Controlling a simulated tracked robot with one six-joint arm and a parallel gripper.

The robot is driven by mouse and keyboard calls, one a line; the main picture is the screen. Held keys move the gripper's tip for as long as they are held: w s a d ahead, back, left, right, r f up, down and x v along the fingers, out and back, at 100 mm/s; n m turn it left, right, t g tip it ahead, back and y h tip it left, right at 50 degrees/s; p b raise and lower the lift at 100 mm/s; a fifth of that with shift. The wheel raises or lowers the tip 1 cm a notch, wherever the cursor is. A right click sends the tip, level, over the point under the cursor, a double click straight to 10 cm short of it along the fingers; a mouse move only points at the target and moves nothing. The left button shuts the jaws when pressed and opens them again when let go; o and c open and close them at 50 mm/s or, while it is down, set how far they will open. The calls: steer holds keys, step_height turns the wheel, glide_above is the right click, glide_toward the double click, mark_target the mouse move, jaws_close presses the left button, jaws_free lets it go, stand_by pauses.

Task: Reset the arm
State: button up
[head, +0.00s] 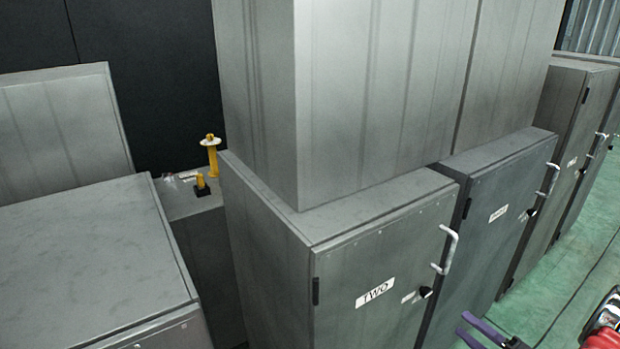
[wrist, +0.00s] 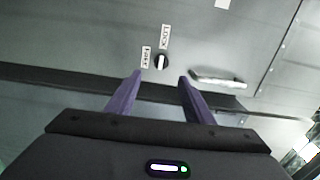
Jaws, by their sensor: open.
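My gripper (wrist: 160,76) is open and empty in the wrist view, with its two purple fingers apart. Ahead of it is a grey cabinet door with a dark round knob (wrist: 161,62) that shows between and beyond the fingertips. Small labels, seen sideways and hard to read, sit beside the knob. A pale door handle (wrist: 218,80) lies to the right of the fingers. I cannot tell how far the fingers are from the door.
A grey cabinet marked TWO (head: 375,292) has a white handle (head: 446,250). More cabinets with handles run to the right, with green floor (head: 575,275) in front. Yellow posts (head: 211,155) stand behind, left of centre. A grey box (head: 90,260) fills the lower left.

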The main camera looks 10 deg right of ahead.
steer(key=s+a+f+m+g+y, duration=0.2)
steer(key=s+a+f+m+g, duration=0.15)
steer(key=a, duration=0.35)
steer(key=s+a+r+n+g+y, duration=0.1)
steer(key=s+a+r+n+g, duration=0.25)
steer(key=a+g, duration=0.55)
steer(key=s+a+r+n+h, duration=0.1)
steer(key=a+r+n+h, duration=0.2)
steer(key=a+r, duration=0.5)
steer(key=s+a+r+n+h, duration=0.2)
steer(key=a+r+n, duration=0.4)
steer(key=r, duration=0.5)
steer(key=s+a+r+n+t+h, duration=0.1)
steer(key=a+r+n+h, duration=0.3)
steer(key=a+r, duration=0.5)
steer(key=shift+s+a+r+n, duration=0.35)
steer(key=shift+s+a+n, duration=0.15)
steer(key=shift+a, duration=0.5)
